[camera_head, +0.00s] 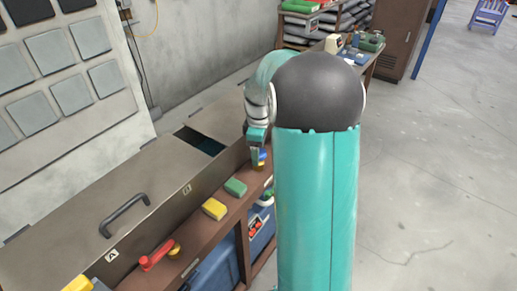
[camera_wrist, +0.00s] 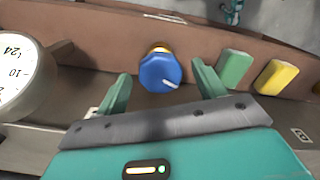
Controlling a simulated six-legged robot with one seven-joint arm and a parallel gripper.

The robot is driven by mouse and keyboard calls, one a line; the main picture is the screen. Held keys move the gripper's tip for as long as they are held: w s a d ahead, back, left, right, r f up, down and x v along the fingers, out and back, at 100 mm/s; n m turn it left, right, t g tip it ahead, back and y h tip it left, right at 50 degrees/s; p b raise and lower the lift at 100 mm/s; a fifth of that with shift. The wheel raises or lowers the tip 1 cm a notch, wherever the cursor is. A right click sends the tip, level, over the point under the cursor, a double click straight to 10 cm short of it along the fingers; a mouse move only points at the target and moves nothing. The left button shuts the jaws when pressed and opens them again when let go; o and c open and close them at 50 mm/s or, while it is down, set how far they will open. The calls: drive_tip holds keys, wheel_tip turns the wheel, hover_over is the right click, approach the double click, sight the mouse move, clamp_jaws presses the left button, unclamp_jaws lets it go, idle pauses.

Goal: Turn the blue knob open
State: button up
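The blue knob (camera_wrist: 160,72) sits on a brass-coloured stem on the brown panel, with a white pointer mark toward its lower right. In the head view only a small part of the blue knob (camera_head: 262,155) shows beside my gripper (camera_head: 255,155). In the wrist view my gripper (camera_wrist: 160,90) is open, with one green finger to the left of the knob and one to the right. The knob lies between and slightly beyond the fingertips, with gaps on both sides. I see no contact.
A green block (camera_head: 235,187) and a yellow block (camera_head: 214,208) are on the panel near the knob. A red-handled valve (camera_head: 158,255) is further along. A white dial gauge (camera_wrist: 22,75) stands left of the knob in the wrist view. A dark opening (camera_head: 200,141) is in the bench top.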

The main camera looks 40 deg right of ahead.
wheel_tip(320, 180, up, 14)
idle(0.6)
drive_tip(key=shift+f, duration=0.1)
drive_tip(key=s+a+r+m+t, duration=0.1)
drive_tip(key=s+a+r+m, duration=0.1)
drive_tip(key=s+a, duration=0.35)
drive_tip(key=s+a+r+m+t, duration=0.1)
drive_tip(key=s+a+r+m, duration=0.15)
drive_tip(key=a, duration=0.65)
drive_tip(key=s+a+f+m+t, duration=0.3)
drive_tip(key=s+a, duration=0.5)
drive_tip(key=s, duration=0.4)
drive_tip(key=shift+a+f+m+t, duration=0.3)
drive_tip(key=shift+f+m, duration=0.25)
